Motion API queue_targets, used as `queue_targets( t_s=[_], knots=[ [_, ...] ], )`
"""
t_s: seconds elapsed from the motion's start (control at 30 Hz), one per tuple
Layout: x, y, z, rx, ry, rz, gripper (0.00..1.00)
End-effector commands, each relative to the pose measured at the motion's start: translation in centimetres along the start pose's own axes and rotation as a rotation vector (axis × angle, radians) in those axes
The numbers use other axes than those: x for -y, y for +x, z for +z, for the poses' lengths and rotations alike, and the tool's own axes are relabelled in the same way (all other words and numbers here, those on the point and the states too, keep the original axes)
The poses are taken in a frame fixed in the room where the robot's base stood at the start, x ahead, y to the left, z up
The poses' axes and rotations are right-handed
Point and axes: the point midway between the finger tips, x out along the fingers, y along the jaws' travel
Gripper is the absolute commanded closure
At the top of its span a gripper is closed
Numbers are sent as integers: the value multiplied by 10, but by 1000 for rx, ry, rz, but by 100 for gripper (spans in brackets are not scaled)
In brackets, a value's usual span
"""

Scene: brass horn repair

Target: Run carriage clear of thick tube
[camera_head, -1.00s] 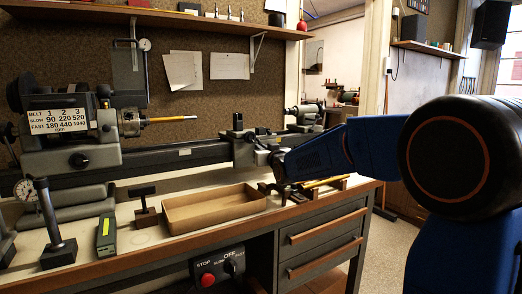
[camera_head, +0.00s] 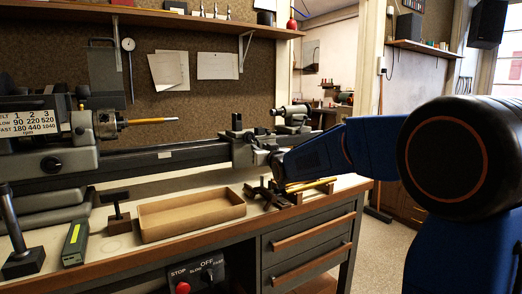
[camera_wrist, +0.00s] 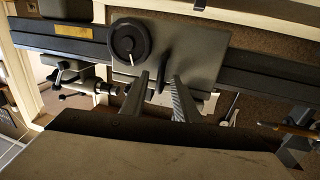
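The lathe carriage (camera_head: 240,150) sits on the dark bed (camera_head: 170,155), right of a yellow-brown tube (camera_head: 150,121) that sticks out of the headstock. A clear gap lies between the tube's end and the carriage. In the wrist view the carriage's front plate (camera_wrist: 190,50) carries a black handwheel (camera_wrist: 130,41). My gripper (camera_wrist: 160,82) is in front of this plate, below the handwheel, with its two fingers apart. A small lever-like part shows between them; I cannot tell if they touch it. In the head view my gripper (camera_head: 275,162) is dark and partly hidden by my arm.
The tailstock (camera_head: 292,117) stands farther right on the bed. On the bench are an empty brown tray (camera_head: 190,212), a black T-shaped stand (camera_head: 117,210), a green-marked box (camera_head: 76,244) and yellow tubes on a rack (camera_head: 312,185). A red stop button (camera_head: 182,287) is at the front.

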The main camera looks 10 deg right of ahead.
Motion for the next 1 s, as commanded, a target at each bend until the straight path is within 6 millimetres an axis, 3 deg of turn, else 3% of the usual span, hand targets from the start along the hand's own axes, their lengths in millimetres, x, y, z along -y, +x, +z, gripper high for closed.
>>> queue_targets(
  t_s=[0.27, 1.0],
  knots=[
    [0, -12, -1, -1, 0, 0, 72],
    [-1, -134, -1, -1, 0, 1, 72]
  ],
)
